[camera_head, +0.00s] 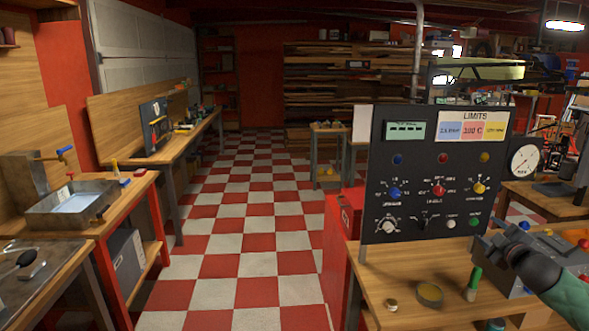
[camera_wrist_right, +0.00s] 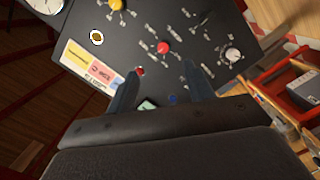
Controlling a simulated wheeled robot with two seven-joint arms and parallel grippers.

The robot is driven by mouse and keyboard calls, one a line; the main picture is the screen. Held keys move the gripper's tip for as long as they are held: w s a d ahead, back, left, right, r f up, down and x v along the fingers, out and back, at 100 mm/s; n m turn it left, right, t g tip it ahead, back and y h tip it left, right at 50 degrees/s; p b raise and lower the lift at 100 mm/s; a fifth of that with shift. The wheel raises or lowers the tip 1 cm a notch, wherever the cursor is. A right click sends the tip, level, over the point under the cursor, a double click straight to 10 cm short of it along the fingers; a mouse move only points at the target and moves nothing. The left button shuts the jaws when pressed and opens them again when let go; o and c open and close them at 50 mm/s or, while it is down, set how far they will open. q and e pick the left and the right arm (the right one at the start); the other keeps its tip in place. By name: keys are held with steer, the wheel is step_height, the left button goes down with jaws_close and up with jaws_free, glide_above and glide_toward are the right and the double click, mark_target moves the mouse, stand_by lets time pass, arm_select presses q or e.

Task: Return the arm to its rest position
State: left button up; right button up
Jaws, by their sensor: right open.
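My right arm (camera_head: 560,285) comes in from the lower right, with the right gripper (camera_head: 484,243) at the lower right corner of the black LIMITS panel (camera_head: 405,165). Its jaws are open. In the right wrist view the two fingers (camera_wrist_right: 160,72) stand apart with nothing held between them. The panel (camera_wrist_right: 195,25) shows upside down and tilted beyond them. I cannot tell the exact gap between the fingers and the panel. My left gripper is in neither view.
The panel stands on a wooden bench (camera_head: 400,280) holding a green cylinder (camera_head: 474,283), a round tin (camera_head: 430,293) and a grey box by my arm. A pressure gauge (camera_head: 524,161) stands right of the panel. A sink bench (camera_head: 85,204) is left. The checkered floor (camera_head: 240,240) is clear.

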steer(key=s+d+f+m+g+h, duration=0.2)
steer(key=s+f+m+g+h, duration=0.25)
steer(key=f, duration=0.65)
steer(key=s+a+f+m+g, duration=0.1)
steer(key=s+a+f+g, duration=0.1)
steer(key=s+a+f, duration=0.35)
steer(key=s+a+f+g, duration=0.2)
steer(key=a+f, duration=0.1)
steer(key=f, duration=0.6)
steer(key=s+a+f+m+g, duration=0.1)
steer(key=s+a+f+g, duration=0.2)
steer(key=f, duration=0.4)
steer(key=s+a+f+m+g+y, duration=0.1)
steer(key=s+a+f, duration=0.6)
steer(key=s+a, duration=0.3)
steer(key=s+a+f+g+y, duration=0.2)
steer(key=s+a+f, duration=0.5)
steer(key=s+a, duration=0.2)
steer(key=s+a+f+m+g+y, duration=0.1)
steer(key=s+a+f+y, duration=0.1)
steer(key=s+a+f, duration=0.6)
steer(key=s+a, duration=0.2)
steer(key=s, duration=0.2)
steer(key=shift+a+m, duration=0.3)
steer(key=shift+m, duration=0.05)
steer(key=shift+g+y, duration=0.25)
steer(key=shift+g, duration=0.1)
